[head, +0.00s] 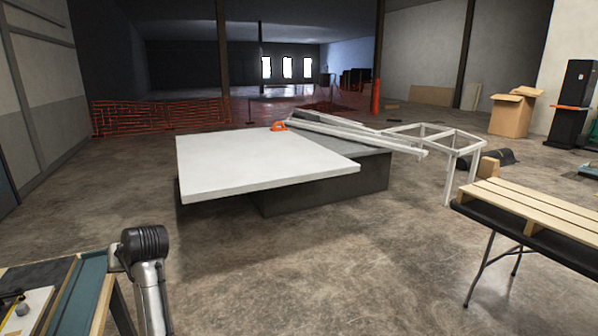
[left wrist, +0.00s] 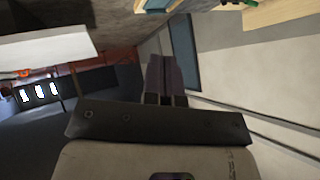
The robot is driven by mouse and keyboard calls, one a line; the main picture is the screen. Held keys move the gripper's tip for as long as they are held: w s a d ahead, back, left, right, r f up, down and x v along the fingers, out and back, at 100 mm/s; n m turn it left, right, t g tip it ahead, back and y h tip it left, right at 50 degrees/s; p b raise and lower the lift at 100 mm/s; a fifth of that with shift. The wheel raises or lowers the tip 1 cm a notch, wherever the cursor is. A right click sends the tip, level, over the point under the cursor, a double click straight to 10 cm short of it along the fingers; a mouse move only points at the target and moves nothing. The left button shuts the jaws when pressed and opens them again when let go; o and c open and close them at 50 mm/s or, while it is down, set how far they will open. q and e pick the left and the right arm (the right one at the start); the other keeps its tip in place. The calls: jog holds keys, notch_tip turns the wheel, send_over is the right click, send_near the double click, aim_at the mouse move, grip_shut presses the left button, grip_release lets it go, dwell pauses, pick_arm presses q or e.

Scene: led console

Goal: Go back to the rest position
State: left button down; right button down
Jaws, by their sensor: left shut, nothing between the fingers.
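My left gripper (left wrist: 172,75) shows in the left wrist view, its dark fingers together with nothing between them. It is in the air and touches nothing that I can see. In the head view, a grey, dark-capped part of my left arm (head: 147,275) stands up at the lower left; the gripper itself is out of that picture. My right gripper is in neither view. At the lower left is a workbench with a blue-green strip and wooden edge (head: 103,300). A white panel (head: 35,308) on it carries a small grey knob (head: 22,309).
A large white slab (head: 265,165) on a dark block fills the middle; it also shows in the left wrist view (left wrist: 45,45). The floor between is clear.

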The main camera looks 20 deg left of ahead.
pick_arm(q)
jog(key=w+d+r+m+t+h+p, duration=0.15)
jog(key=d+r+m+t+p, duration=0.25)
jog(key=d+r+t+p, duration=0.75)
jog(key=s+d+f+m+g+h+p, duration=0.1)
jog(key=s+d+m+h+p, duration=0.15)
jog(key=d, duration=0.45)
jog(key=s+d+f+m+h+p, duration=0.1)
jog(key=s+d+m+h+p, duration=0.15)
jog(key=d, duration=0.55)
jog(key=s+d+f+m+g+h+p, duration=0.1)
jog(key=s+d+g+p, duration=0.2)
jog(key=s+p, duration=0.4)
jog(key=s+d+f+m+g+h+p, duration=0.1)
jog(key=s+d+f+g+p, duration=0.1)
jog(key=s+p, duration=0.5)
jog(key=s+d+f+m+g+h+p, duration=0.1)
jog(key=s+d+g+p, duration=0.3)
jog(key=s, duration=1.1)
jog(key=f+p, duration=0.1)
jog(key=p, duration=0.2)
jog(key=shift+m, duration=0.3)
jog(key=shift+r+h, duration=0.1)
jog(key=shift+h, duration=0.15)
